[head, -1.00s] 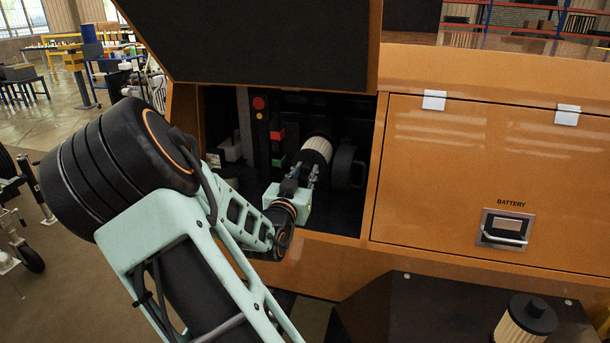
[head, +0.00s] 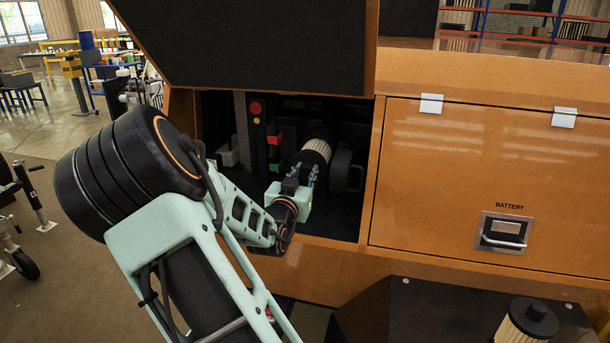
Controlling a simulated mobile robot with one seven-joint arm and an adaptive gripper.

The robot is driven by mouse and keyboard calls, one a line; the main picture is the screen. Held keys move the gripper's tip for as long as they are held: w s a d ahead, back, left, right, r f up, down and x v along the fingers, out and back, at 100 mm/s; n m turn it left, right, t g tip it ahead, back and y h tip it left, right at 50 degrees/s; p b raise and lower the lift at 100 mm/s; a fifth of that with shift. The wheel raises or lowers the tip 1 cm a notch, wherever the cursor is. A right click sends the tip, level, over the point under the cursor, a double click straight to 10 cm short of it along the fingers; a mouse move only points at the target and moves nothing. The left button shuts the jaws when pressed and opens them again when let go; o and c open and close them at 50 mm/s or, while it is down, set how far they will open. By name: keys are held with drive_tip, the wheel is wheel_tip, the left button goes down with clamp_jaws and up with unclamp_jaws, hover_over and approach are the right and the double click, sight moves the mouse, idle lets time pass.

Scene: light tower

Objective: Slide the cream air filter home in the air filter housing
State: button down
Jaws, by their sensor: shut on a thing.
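My gripper (head: 308,174) is inside the open compartment, shut on the dark near end of the cream air filter (head: 316,149). The filter lies roughly along the line of the gripper and points away into the compartment. A band of its pleated cream side shows beyond the fingers. Its far end is hidden in the dark opening of the air filter housing (head: 322,131), so I cannot tell how deep it sits.
A black round part (head: 344,171) stands close to the right of my gripper. The raised orange lid (head: 245,45) hangs above, and the battery door (head: 450,175) is shut. Another cream filter with a black cap (head: 528,322) stands on a dark surface at the lower right.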

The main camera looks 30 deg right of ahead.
drive_tip(key=shift+b+x, duration=1.7)
drive_tip(key=shift+x, duration=2.85)
drive_tip(key=c, duration=1.6)
unclamp_jaws()
drive_tip(key=shift+s+a, duration=0.1)
drive_tip(key=shift+a, duration=0.05)
drive_tip(key=shift+p+v, duration=0.55)
drive_tip(key=shift+v, duration=3)
drive_tip(key=shift+s+a, duration=0.2)
drive_tip(key=shift+a, duration=0.05)
drive_tip(key=shift+f, duration=0.1)
